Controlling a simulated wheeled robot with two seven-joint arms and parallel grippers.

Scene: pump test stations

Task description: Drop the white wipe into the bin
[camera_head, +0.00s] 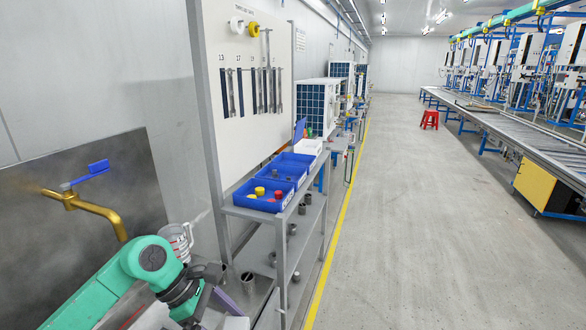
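My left arm, green and grey, comes in from the lower left over a metal sink area. Its dark end (205,295) is at the bottom of the head view, and I cannot tell whether the fingers are open or shut. A small pale piece (236,323) shows at the bottom edge beside it; I cannot tell whether it is the white wipe. No bin can be made out. My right gripper is not in view.
A brass tap (100,208) with a blue lever and a white jug-like container (177,238) are near my arm. A grey shelf rack (262,215) holds blue trays (250,203) below a tool board (246,95).

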